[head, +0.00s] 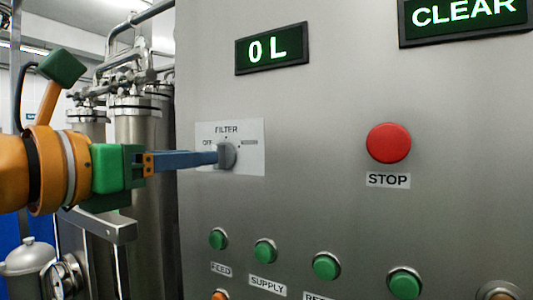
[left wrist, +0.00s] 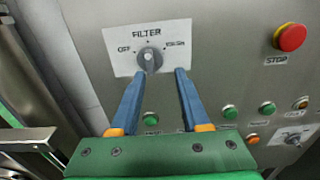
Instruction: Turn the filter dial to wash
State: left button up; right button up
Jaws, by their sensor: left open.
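The filter dial (head: 227,156) is a grey knob on a white label plate headed FILTER, on the steel panel. It also shows in the left wrist view (left wrist: 149,58), with OFF at its left, a dot above and a blurred word at its right. I cannot tell for sure which mark the dial points to. My left gripper (left wrist: 160,71) is open, its two blue fingers pointing at the panel. In the left wrist view, the left fingertip lies just below the dial and the right one below and right of it. In the head view the fingers (head: 213,158) reach the dial; contact is unclear. My right gripper is not in view.
A red STOP button (head: 388,143) sits to the right on the panel. Several green buttons (head: 265,251) line the panel below. Steel tanks and pipes (head: 140,130) stand behind at the left.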

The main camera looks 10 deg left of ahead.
aim_at(221, 156)
pick_arm(q)
jog(key=w+p, duration=0.3)
jog(key=w, duration=0.3)
jog(key=shift+d, duration=0.35)
jog(key=shift+a, duration=0.2)
grip_shut()
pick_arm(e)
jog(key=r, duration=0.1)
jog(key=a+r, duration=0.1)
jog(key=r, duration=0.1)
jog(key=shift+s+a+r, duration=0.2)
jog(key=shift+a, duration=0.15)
